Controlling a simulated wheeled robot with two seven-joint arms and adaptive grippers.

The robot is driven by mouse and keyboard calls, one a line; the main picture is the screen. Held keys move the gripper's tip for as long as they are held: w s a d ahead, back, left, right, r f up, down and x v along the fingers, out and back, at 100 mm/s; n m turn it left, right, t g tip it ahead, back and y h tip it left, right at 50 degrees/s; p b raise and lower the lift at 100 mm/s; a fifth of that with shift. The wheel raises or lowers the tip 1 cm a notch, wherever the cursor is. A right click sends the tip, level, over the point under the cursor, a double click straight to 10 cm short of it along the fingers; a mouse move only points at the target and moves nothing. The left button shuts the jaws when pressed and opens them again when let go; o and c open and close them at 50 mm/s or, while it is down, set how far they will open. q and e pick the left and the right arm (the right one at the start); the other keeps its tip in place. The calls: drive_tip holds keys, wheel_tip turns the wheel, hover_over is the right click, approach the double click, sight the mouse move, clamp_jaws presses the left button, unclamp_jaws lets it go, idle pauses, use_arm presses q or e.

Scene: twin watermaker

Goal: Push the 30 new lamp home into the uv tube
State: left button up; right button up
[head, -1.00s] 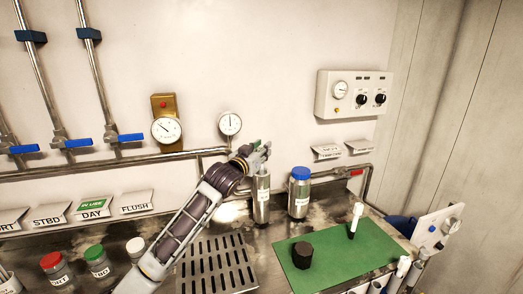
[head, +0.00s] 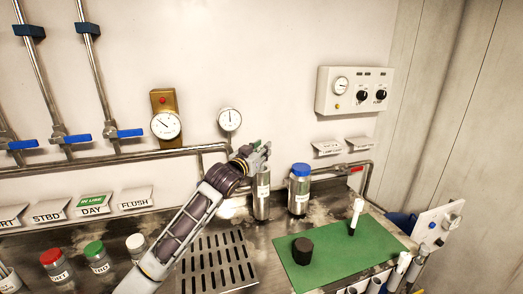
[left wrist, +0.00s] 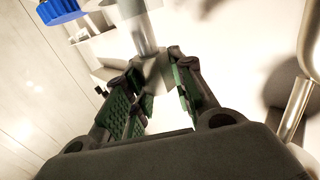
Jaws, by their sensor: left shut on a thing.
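My left gripper (head: 259,153) is at the top of an upright steel cylinder (head: 262,193), which I take to be the uv tube. In the left wrist view its green-padded fingers (left wrist: 157,95) are closed around a grey piece (left wrist: 153,72), apparently the new lamp's end. A pale shaft (left wrist: 144,35) runs on beyond the fingertips. The tube's mouth is hidden by the gripper, so I cannot tell how deep the lamp sits. My right gripper is not in view.
A blue-capped steel canister (head: 299,190) stands close right of the tube. A green mat (head: 335,262) holds a black cap (head: 302,251) and a white upright piece with a dark base (head: 356,216). A pipe (head: 100,161) and a gauge (head: 230,119) are on the wall behind.

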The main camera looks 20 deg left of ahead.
use_arm(q)
drive_tip(key=shift+f, duration=0.5)
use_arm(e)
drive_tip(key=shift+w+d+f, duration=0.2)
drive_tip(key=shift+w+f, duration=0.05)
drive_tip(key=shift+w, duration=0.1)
use_arm(q)
drive_tip(key=shift+f+b, duration=0.55)
drive_tip(key=shift+f, duration=0.25)
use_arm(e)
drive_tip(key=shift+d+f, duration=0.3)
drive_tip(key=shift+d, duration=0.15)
use_arm(q)
drive_tip(key=o, duration=0.9)
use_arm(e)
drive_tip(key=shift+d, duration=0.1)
use_arm(q)
drive_tip(key=shift+o, duration=0.2)
drive_tip(key=shift+s+a, duration=0.15)
drive_tip(key=shift+s, duration=0.55)
drive_tip(key=shift+s+a, duration=0.1)
drive_tip(key=shift+s, duration=0.55)
drive_tip(key=s+a, duration=0.1)
drive_tip(key=s, duration=0.8)
drive_tip(key=shift+a, duration=0.4)
drive_tip(key=shift+r, duration=0.15)
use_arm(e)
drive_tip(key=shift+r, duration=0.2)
